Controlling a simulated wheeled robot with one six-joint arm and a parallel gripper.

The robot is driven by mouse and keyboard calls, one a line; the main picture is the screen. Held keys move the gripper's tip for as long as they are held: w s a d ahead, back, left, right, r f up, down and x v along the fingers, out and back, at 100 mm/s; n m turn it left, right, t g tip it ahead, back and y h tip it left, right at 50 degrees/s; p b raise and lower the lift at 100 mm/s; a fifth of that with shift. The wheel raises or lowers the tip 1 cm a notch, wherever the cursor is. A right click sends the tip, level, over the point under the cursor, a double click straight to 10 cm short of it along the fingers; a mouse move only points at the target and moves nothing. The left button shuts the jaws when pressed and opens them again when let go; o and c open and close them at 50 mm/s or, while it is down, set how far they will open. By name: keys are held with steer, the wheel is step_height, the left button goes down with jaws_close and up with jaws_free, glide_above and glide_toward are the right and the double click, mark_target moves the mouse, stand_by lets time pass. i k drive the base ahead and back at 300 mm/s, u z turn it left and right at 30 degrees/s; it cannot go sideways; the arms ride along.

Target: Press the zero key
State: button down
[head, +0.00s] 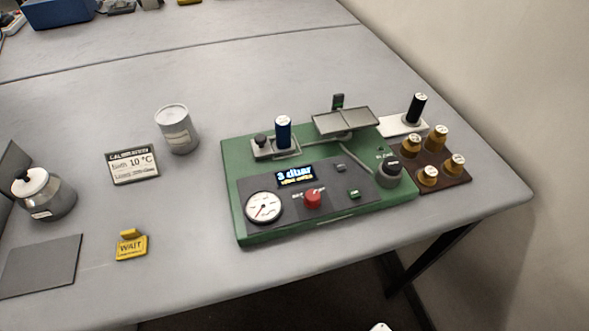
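A green instrument (240,185) stands on the grey table with a dark panel on its front. Its display (296,175) reads "3 dbar" with a smaller yellow line under it. A small green key (354,194) sits at the right of the panel, and a small dark piece (341,167) sits above it. Their lettering is too small to read, so I cannot tell which is the zero key. A red knob (313,197) and a round white gauge (263,207) are to the left. My gripper is not clearly seen in the head view.
Brass weights (428,176) stand on a brown tray at right. A yellow WAIT sign (131,246), calibration card (133,165) and grey can (177,129) are left. The table's front edge is clear.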

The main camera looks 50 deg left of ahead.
mark_target(340, 167)
steer(key=u, duration=0.5)
steer(key=i, duration=0.15)
steer(key=u, duration=0.6)
